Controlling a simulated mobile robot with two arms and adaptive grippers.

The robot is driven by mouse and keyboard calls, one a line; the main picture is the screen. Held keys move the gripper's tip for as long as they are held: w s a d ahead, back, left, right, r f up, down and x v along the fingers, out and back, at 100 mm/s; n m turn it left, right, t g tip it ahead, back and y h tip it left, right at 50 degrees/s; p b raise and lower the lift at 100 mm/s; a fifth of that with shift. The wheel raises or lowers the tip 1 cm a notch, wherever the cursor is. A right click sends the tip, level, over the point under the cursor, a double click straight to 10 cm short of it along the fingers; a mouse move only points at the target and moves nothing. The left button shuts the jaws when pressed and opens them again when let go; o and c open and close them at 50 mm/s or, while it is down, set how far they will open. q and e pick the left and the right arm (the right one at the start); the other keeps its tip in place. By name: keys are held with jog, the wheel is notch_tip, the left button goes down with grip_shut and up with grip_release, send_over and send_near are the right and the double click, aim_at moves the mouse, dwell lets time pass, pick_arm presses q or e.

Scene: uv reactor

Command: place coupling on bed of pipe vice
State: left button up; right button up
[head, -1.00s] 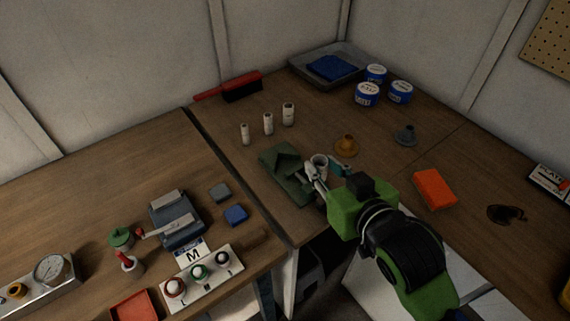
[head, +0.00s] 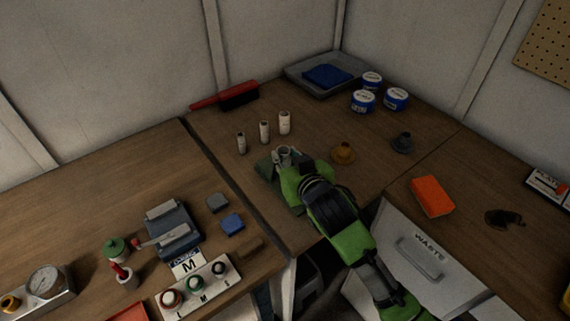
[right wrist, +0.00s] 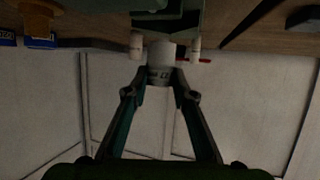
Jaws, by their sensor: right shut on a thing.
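My right gripper (head: 284,157) comes in from the lower right and is shut on a pale coupling (head: 282,151). In the right wrist view the coupling (right wrist: 160,62) is a whitish cylinder with dark lettering, held between the two fingertips (right wrist: 160,74). The dark green pipe vice (head: 264,168) lies beneath and around the gripper near the bench's front edge. My green gripper body hides most of it. Green surfaces of the vice (right wrist: 165,22) show at the top of the right wrist view. I cannot tell whether the coupling touches the bed. My left gripper is not in view.
Several upright white cylinders, one the tallest (head: 284,122), stand just behind the vice. An orange block (head: 433,197) lies farther right. The bench between them is clear.

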aim_at(285, 165)
jog(key=shift+w+a+f, duration=0.1)
jog(key=shift+w+f, duration=0.05)
jog(key=shift+f, duration=0.1)
notch_tip(285, 165, down, 3)
jog(key=shift+w+a+p, duration=0.1)
jog(key=shift+w+p, duration=0.05)
jog(key=shift+p, duration=0.3)
jog(key=shift+f, duration=0.25)
jog(key=shift+f, duration=0.15)
jog(key=o, duration=0.9)
